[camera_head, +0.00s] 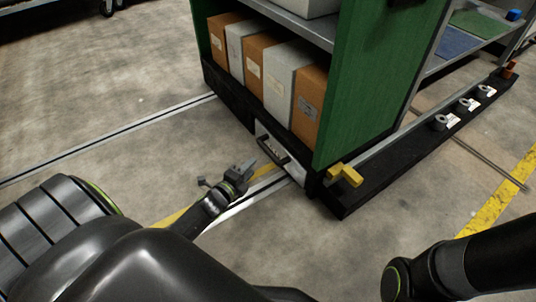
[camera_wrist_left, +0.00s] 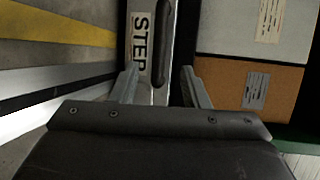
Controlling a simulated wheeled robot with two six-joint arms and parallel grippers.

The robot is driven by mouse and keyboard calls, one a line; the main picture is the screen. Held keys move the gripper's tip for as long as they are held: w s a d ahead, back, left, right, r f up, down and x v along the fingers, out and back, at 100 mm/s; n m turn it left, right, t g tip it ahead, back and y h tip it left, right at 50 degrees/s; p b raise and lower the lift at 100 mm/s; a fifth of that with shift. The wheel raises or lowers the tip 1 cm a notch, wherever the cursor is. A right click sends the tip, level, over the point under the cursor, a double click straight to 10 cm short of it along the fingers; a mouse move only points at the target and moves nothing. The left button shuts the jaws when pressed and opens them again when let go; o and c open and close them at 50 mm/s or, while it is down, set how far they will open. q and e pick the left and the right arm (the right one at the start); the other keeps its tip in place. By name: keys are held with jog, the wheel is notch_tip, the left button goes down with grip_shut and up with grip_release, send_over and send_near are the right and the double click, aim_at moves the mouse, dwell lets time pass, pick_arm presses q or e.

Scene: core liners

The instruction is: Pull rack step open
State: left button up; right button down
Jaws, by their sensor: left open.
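The rack (camera_head: 372,85) has green side panels and a black base. Low on its near end is a pale step panel (camera_head: 291,168) with a dark bar handle (camera_head: 272,149). In the left wrist view the step panel carries a "STEP" label (camera_wrist_left: 140,45), and the handle (camera_wrist_left: 164,45) runs beside it. My left gripper (camera_head: 248,168) is open and empty, just left of the handle in the head view. In the left wrist view its fingers (camera_wrist_left: 160,70) lie either side of the handle's line; whether they touch it I cannot tell. My right gripper is out of view.
Brown and white boxes (camera_head: 254,62) fill the lower shelf above the step. A yellow piece (camera_head: 345,175) sits at the rack's corner, by a black side rail (camera_head: 385,168) holding several grey rolls. Floor rails (camera_head: 110,138) run left; the floor there is clear.

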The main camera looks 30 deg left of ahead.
aim_at(268, 152)
pick_arm(q)
jog(key=w+b, duration=0.1)
jog(key=w, duration=0.2)
jog(key=w+f+b, duration=0.1)
jog(key=w, duration=0.3)
jog(key=w+f+b, duration=0.1)
jog(key=w, duration=0.3)
jog(key=shift+w, duration=0.25)
jog(key=shift+c, duration=0.2)
grip_shut()
